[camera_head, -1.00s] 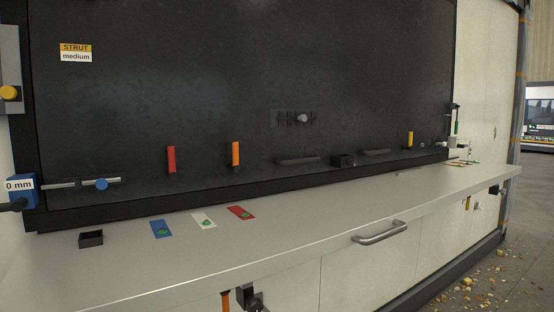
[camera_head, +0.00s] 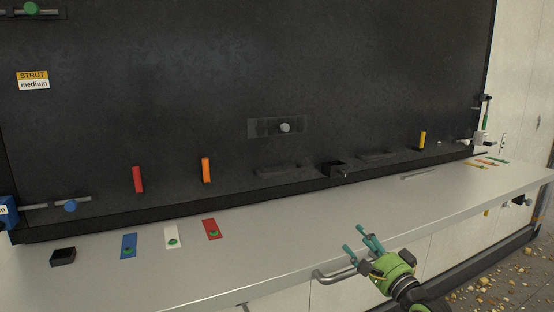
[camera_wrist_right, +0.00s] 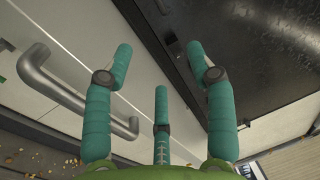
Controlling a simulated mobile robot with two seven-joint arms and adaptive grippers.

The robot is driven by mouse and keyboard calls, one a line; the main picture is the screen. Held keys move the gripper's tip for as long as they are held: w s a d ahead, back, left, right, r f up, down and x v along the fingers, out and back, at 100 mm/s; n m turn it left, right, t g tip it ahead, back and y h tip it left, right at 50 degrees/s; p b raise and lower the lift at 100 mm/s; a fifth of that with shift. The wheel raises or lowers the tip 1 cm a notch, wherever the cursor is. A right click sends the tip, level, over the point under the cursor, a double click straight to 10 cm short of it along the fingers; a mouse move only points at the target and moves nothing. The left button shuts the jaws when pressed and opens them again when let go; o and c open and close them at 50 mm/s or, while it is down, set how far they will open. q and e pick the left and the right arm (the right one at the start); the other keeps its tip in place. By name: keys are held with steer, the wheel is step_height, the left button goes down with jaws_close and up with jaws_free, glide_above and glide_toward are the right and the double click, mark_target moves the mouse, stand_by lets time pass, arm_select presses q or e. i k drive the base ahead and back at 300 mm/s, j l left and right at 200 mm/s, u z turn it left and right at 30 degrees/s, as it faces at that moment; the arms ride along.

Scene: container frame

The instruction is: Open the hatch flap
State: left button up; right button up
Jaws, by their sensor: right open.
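A large dark panel (camera_head: 280,70) fills the back, with a small grey knob (camera_head: 285,128) on a plate at its middle. Below it, a light grey ledge (camera_head: 270,245) carries a metal bar handle (camera_head: 335,276) on its front edge. I cannot tell for sure which of these is the hatch flap. My right gripper (camera_head: 361,243), green with teal fingers, is open and empty beside the handle's right end, partly covering it. My left gripper is out of view.
On the ledge are a small black box (camera_head: 63,256) and blue (camera_head: 128,246), white (camera_head: 171,237) and red (camera_head: 211,229) cards. Red (camera_head: 138,180) and orange (camera_head: 206,170) upright pieces stand along the panel's bottom. Debris (camera_head: 505,278) lies on the floor at right.

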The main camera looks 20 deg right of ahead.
mark_target(92, 92)
steer(key=i+j, duration=0.15)
steer(key=i, duration=1)
